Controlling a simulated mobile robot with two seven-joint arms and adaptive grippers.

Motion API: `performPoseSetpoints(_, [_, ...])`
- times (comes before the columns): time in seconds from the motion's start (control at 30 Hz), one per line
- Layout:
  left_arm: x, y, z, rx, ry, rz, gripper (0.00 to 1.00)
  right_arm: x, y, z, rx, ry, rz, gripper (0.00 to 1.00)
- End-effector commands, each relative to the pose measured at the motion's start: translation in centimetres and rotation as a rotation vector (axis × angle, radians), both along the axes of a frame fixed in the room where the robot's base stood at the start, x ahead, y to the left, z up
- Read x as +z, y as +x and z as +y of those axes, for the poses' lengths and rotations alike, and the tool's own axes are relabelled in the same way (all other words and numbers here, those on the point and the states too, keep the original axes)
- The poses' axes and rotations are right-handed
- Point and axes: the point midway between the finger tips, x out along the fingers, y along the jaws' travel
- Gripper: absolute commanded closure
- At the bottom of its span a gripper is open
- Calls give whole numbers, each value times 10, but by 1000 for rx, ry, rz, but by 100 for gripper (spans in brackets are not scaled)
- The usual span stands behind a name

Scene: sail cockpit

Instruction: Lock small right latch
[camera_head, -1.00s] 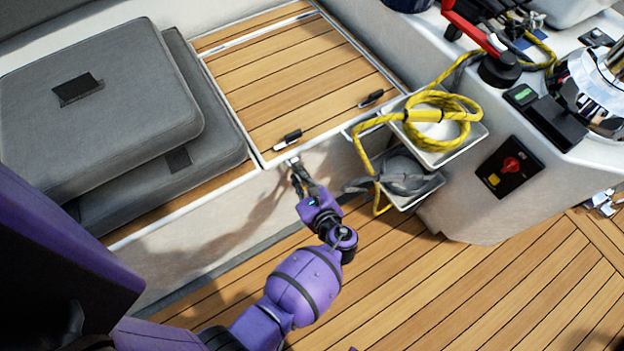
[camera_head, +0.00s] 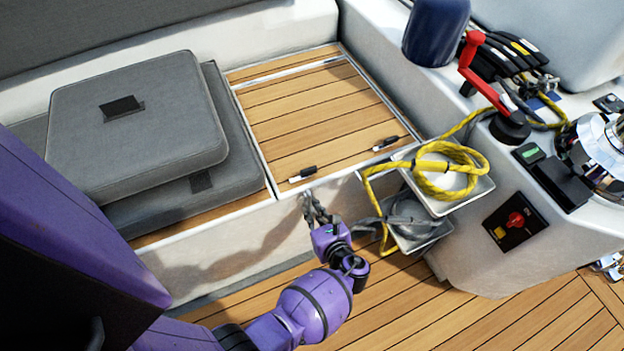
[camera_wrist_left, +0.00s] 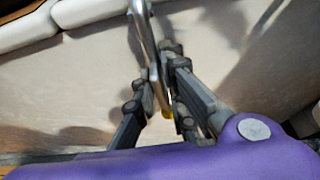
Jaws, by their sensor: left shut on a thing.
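A silver metal latch piece (camera_wrist_left: 146,40) hangs down the pale front wall of the bench and runs between the fingers of my left gripper in the left wrist view. In the head view my left gripper (camera_head: 314,205) is at that wall, just below the lid's front edge. It is shut on the metal piece, whose lower end is partly hidden by the fingers. Two small black-and-silver fittings sit on the wooden locker lid (camera_head: 305,110): a left fitting (camera_head: 302,174) just above the gripper and a right fitting (camera_head: 385,143). My right gripper is not in view.
Grey cushions (camera_head: 140,120) lie left of the lid. A yellow rope (camera_head: 450,165) hangs over white open bins (camera_head: 470,194) close to the right of my gripper. The console has a red-handled lever (camera_head: 475,70) and a red switch (camera_head: 515,219). The deck floor below is clear.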

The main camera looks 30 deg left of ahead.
Motion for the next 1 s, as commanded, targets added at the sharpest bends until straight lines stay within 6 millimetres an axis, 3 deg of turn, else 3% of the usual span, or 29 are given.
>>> performPoseSetpoints(0.37, [-3,-4,0,-1,6,15,100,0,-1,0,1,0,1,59])
performPoseSetpoints(0.4, [-3,-4,0,-1,7,16,85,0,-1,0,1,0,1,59])
performPoseSetpoints(0.5, [-2,-3,0,-1,6,14,72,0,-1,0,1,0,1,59])
performPoseSetpoints(0.83, [-1,-2,-1,-1,5,8,72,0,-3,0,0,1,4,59])
performPoseSetpoints(1.0, [6,-13,-16,-2,3,9,72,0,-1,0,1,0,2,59])
